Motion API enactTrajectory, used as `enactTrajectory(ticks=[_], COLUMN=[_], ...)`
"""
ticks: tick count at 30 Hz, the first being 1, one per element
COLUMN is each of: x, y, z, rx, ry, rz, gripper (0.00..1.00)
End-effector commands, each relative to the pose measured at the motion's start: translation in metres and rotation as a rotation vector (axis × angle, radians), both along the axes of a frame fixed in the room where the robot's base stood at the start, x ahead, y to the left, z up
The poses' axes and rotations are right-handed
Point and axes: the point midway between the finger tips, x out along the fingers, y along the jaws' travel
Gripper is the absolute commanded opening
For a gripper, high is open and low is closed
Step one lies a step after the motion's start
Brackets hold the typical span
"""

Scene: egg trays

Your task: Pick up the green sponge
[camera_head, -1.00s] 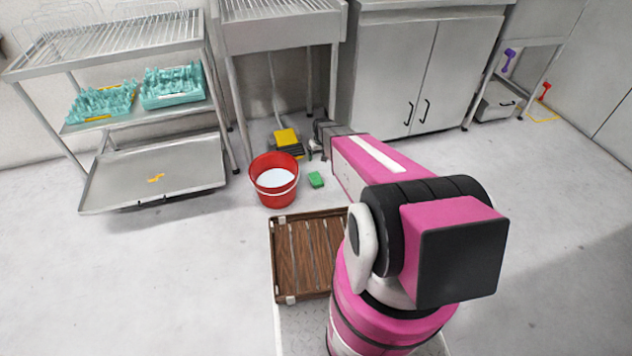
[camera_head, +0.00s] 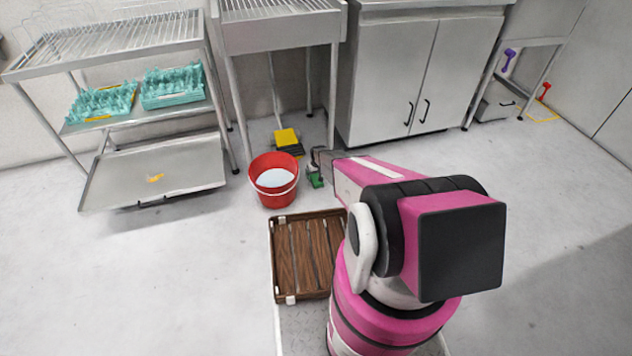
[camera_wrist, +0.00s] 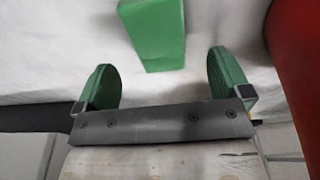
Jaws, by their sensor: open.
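The green sponge (camera_wrist: 155,32) is a small block on the pale floor. In the wrist view it lies at the top centre, just ahead of the gap between my fingers. In the head view the sponge (camera_head: 316,181) shows only partly, beside the red bucket, with my gripper (camera_head: 316,163) over it. In the wrist view my gripper (camera_wrist: 172,82) is open, its two green finger pads spread wide and nothing between them. The sponge is not gripped. I cannot tell the exact height of the fingers above the floor.
A red bucket (camera_head: 274,197) with pale contents stands left of the sponge, and close to my right finger in the wrist view (camera_wrist: 297,60). A yellow-and-black item (camera_head: 287,139) lies behind. A steel cabinet (camera_head: 385,75) stands behind to the right. Open floor lies at left.

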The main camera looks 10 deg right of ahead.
Motion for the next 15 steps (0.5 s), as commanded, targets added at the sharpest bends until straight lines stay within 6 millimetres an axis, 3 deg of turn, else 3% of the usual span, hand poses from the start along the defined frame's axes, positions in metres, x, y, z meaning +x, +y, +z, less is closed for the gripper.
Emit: enactTrajectory(ticks=[5,15], x=[0.003,0.010], y=[0.000,0.000], z=[-0.010,-0.053], rx=[0.000,0.000], ry=[0.000,0.000], rz=[0.000,0.000], gripper=[0.96,0.96])
